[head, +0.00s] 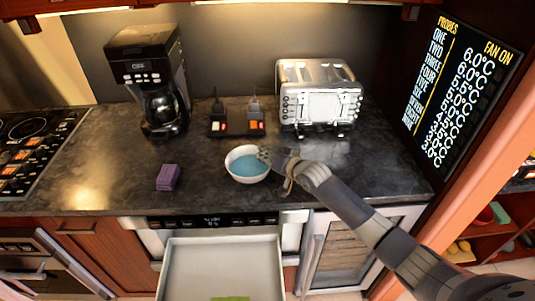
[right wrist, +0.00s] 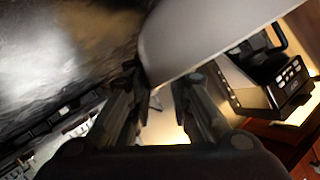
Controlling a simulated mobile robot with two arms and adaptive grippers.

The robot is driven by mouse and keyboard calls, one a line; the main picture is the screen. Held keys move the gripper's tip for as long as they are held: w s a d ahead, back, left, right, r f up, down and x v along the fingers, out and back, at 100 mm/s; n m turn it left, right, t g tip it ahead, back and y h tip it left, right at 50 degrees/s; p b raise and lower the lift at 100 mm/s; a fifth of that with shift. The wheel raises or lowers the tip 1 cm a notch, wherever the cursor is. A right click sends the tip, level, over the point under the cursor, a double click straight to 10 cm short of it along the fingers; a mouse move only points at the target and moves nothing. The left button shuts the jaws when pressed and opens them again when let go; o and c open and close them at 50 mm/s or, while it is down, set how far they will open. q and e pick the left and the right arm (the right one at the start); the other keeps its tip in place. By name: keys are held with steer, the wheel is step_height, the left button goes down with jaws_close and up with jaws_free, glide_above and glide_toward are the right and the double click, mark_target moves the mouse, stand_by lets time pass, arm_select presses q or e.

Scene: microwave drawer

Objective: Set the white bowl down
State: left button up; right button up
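The white bowl (head: 238,172) is blue inside and appears upright, over the front middle of the dark counter (head: 212,190). Whether its base touches the counter is hard to tell. My right gripper (head: 266,155) reaches in from the right and is at the bowl's right rim. In the right wrist view the bowl (right wrist: 200,30) is a large pale surface at the top, and its edge sits between the fingertips of my right gripper (right wrist: 163,85), which looks shut on it. My left gripper is not in view.
A purple sponge-like block (head: 168,177) lies left of the bowl. A coffee maker (head: 150,75), a dark box with switches (head: 237,127) and a silver toaster (head: 319,100) stand behind. An open drawer (head: 222,262) juts out below the counter. Bare counter lies between block and bowl.

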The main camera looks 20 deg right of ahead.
steer(key=shift+r, duration=0.15)
steer(key=b+v, duration=0.1)
steer(key=v, duration=1.1)
stand_by(0.6)
